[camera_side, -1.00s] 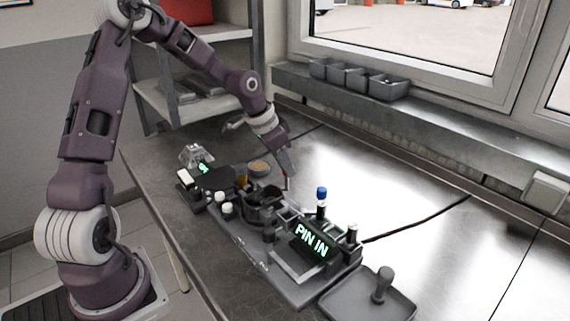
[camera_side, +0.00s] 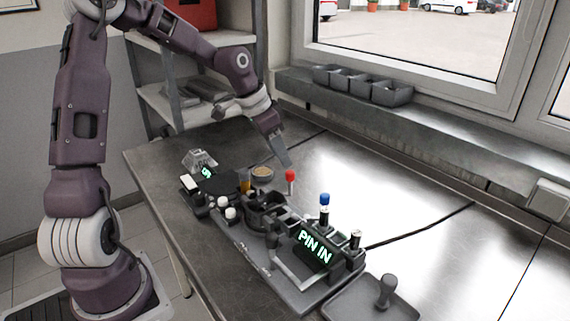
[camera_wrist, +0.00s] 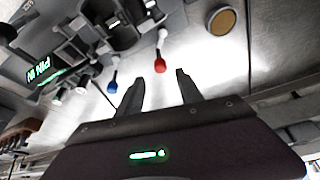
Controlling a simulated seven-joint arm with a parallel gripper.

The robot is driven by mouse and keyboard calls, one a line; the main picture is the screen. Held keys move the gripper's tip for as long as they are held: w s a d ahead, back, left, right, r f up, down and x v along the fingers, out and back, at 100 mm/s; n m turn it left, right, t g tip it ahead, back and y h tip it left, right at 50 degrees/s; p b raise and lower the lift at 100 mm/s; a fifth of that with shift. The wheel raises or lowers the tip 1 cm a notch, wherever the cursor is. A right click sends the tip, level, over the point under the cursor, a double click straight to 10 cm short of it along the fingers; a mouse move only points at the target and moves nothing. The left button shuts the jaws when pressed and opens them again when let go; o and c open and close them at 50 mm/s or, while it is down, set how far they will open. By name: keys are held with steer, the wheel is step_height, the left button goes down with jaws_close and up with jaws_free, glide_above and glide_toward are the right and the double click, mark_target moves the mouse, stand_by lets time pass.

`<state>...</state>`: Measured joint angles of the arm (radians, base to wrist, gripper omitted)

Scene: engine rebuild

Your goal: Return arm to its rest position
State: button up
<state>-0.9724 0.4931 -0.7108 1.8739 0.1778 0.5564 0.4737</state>
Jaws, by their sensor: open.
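My gripper (camera_side: 283,158) hangs above the back part of the bench, clear of the fixture and a little above the red-capped tool. In the wrist view my gripper's two fingers (camera_wrist: 155,92) are spread with nothing between them. The red-capped tool (camera_side: 290,177) stands upright near the fixture; in the wrist view its red cap (camera_wrist: 160,66) lies just beyond the fingertips. The blue-capped tool (camera_side: 324,200) stands by the display reading "PIN IN" (camera_side: 314,246).
The long dark fixture (camera_side: 262,262) runs along the bench. A small round dish (camera_side: 262,172) sits behind it. A tray (camera_side: 362,307) with an upright knobbed handle is at the front right. Grey bins (camera_side: 360,84) stand on the window ledge. The bench at back right is mostly clear.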

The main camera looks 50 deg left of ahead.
steer(key=shift+s+r, duration=0.1)
steer(key=shift+r, duration=0.2)
steer(key=s+d+r+n, duration=0.1)
steer(key=s+d, duration=0.3)
steer(key=s, duration=0.5)
steer(key=s+d+r+t, duration=0.1)
steer(key=s+d+r, duration=0.3)
steer(key=s, duration=0.5)
steer(key=s+d+r+n+y, duration=0.1)
steer(key=s+d+r, duration=0.2)
steer(key=s+d, duration=0.3)
steer(key=s, duration=0.3)
steer(key=shift+d+r+n, duration=0.2)
steer(key=shift+n, duration=0.1)
